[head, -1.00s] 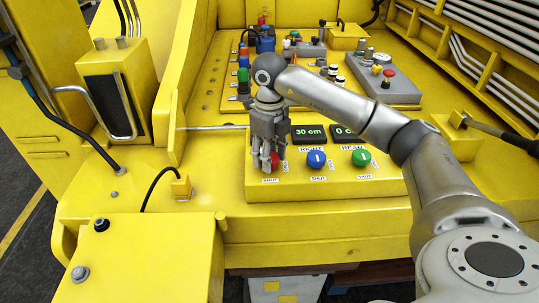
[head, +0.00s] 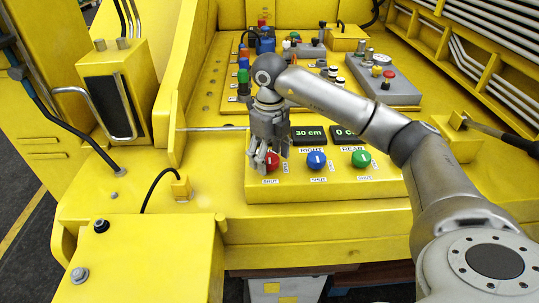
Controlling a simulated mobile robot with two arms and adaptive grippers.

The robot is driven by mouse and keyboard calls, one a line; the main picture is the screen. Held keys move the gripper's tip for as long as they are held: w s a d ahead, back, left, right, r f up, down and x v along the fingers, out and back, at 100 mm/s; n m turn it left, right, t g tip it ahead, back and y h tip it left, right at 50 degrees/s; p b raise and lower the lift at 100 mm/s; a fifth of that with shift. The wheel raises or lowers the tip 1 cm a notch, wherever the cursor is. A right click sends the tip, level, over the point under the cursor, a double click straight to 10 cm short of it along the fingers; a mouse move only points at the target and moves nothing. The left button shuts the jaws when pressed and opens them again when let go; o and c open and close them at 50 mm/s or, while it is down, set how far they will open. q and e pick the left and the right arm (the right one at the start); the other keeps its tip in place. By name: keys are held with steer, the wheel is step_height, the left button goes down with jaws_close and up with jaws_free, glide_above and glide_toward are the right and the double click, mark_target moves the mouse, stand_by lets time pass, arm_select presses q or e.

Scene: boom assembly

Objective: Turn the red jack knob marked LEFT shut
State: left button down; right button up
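The red knob (head: 271,163) is at the left end of the row on the yellow control panel (head: 330,189). A SHUT label lies below it and an OPEN label to its right. My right gripper (head: 268,162) points down at the red knob, with its fingers close around it. The fingers hide part of the knob and the label above it. I cannot tell if the fingers press on the knob or stand a little apart from it. The knob's pointer mark is not clear. My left gripper is not in view.
A blue knob (head: 316,160) and a green knob (head: 361,158) sit to the right, labelled RIGHT and REAR. Displays behind them read 30 cm (head: 308,135) and 0 cm (head: 346,133). A grey control box (head: 388,91) and several coloured knobs stand farther back.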

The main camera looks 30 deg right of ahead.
mark_target(270, 158)
step_height(270, 158, up, 12)
stand_by(0.8)
stand_by(0.5)
